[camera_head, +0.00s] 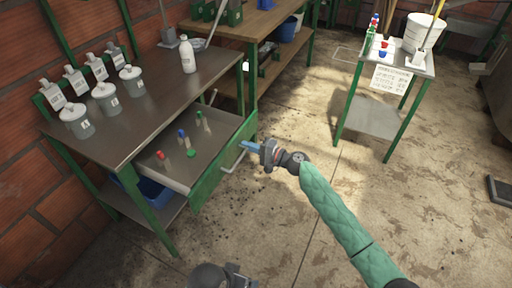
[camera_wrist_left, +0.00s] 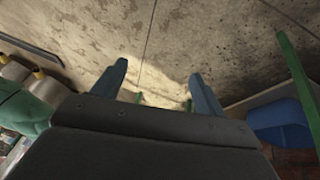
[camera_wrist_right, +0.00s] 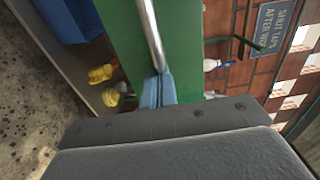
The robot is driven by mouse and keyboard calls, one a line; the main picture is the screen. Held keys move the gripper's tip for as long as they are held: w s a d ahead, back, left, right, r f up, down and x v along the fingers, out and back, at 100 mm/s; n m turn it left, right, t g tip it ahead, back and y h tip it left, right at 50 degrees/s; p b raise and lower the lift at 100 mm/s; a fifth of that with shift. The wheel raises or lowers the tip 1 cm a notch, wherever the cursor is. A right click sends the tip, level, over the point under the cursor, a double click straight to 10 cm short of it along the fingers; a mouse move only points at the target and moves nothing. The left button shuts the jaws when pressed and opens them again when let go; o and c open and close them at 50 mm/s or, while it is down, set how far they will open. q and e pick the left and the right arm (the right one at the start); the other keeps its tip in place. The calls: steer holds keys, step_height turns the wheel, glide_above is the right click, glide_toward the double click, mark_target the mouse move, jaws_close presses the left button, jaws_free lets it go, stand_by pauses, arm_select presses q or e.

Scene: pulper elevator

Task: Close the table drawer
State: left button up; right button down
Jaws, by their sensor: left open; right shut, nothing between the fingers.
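The table drawer (camera_head: 178,171) is pulled out from the metal-topped table (camera_head: 140,114). Its green front (camera_head: 208,186) carries a pale bar handle (camera_head: 234,161). Small items with red, blue and green tops lie inside the drawer. My right gripper (camera_head: 246,146) is shut and empty at the handle, on the outer side of the green front. In the right wrist view its fingers (camera_wrist_right: 158,90) meet at the end of the metal handle bar (camera_wrist_right: 152,36); I cannot tell if they touch it. My left gripper (camera_wrist_left: 158,88) is open and empty above the floor.
Grey-lidded containers (camera_head: 104,98) and a white bottle (camera_head: 187,56) stand on the tabletop. A blue bin (camera_head: 152,190) is on the shelf below the drawer. A wooden bench (camera_head: 235,22) is behind. A small green-legged stand (camera_head: 376,112) is at right. The floor between is clear.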

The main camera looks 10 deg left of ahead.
mark_target(194, 133)
arm_select(q)
steer(key=shift+f, duration=0.1)
arm_select(e)
steer(key=shift+a, duration=0.25)
